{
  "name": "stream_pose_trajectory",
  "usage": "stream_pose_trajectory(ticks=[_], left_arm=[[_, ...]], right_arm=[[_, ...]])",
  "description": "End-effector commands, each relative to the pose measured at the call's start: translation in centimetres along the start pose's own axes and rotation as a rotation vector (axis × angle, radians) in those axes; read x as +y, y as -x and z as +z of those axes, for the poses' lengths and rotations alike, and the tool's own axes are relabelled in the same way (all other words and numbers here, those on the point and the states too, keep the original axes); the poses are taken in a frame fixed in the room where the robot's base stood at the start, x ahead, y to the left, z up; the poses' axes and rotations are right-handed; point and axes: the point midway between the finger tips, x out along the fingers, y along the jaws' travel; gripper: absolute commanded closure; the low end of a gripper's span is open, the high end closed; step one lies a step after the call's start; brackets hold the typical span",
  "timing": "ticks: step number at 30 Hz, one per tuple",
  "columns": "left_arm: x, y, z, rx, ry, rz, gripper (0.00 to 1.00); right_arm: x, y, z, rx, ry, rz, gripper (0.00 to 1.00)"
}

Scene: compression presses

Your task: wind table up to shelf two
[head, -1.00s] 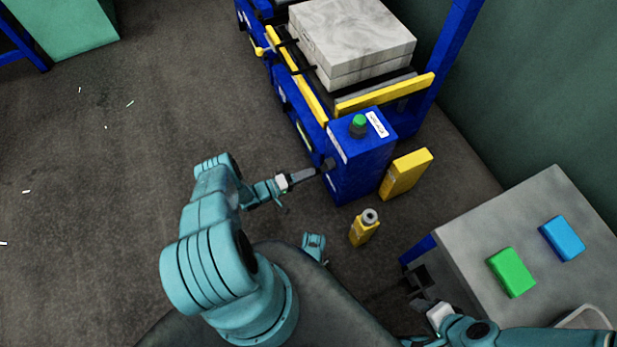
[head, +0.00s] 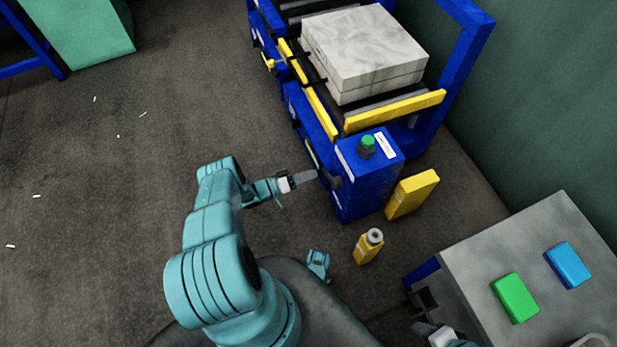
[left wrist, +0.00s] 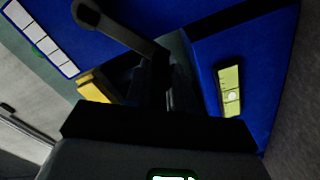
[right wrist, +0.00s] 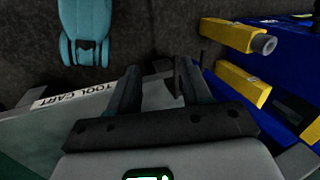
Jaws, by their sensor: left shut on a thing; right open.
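The blue lift table (head: 432,107) with yellow rails stands at upper centre in the head view and carries a pale marbled slab stack (head: 365,50). Its blue end box (head: 375,190) has a green knob (head: 367,146) on top. My left gripper (head: 312,176) is shut at the box's left side, on a dark crank handle. A dark crank arm (left wrist: 118,30) with a round end shows in the left wrist view; the grip itself is mostly hidden in shadow. My right gripper (right wrist: 155,88) is open near the tool cart, with nothing seen held.
A grey tool cart (head: 480,270) at lower right holds a green block (head: 515,298) and a blue block (head: 568,265). A yellow block (head: 412,193) and a yellow bottle-like item (head: 369,246) stand on the floor beside the box. The floor at left is mostly clear.

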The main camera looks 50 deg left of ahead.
Motion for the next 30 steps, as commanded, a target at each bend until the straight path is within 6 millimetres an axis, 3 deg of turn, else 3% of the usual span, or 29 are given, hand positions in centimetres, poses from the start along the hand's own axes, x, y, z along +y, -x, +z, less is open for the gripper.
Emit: stream_pose_trajectory(ticks=[1, 14, 15, 17, 26, 30], left_arm=[[0.2, 0.1, -0.7, 0.010, -0.005, 0.003, 1.00], [0.3, 0.0, -0.7, 0.007, -0.004, 0.006, 1.00], [0.3, 0.0, -0.7, 0.007, -0.004, 0.006, 0.73], [0.3, -0.1, -0.7, 0.006, -0.004, 0.006, 0.54], [0.2, 0.0, -0.3, 0.002, 0.000, 0.004, 0.52], [0.2, 1.2, -0.3, 0.002, 0.001, 0.002, 0.52]], right_arm=[[0.0, 0.1, 0.0, 0.000, 0.000, 0.000, 0.52], [-0.1, 0.1, 0.0, 0.000, 0.000, 0.000, 0.52], [-0.1, 0.1, 0.0, 0.000, 0.000, 0.000, 0.52], [-0.1, 0.1, 0.0, 0.000, 0.000, 0.000, 0.52], [0.0, 0.1, 0.0, 0.000, 0.000, 0.000, 0.52], [-0.1, 0.3, 0.1, -0.001, 0.001, 0.000, 0.52]])
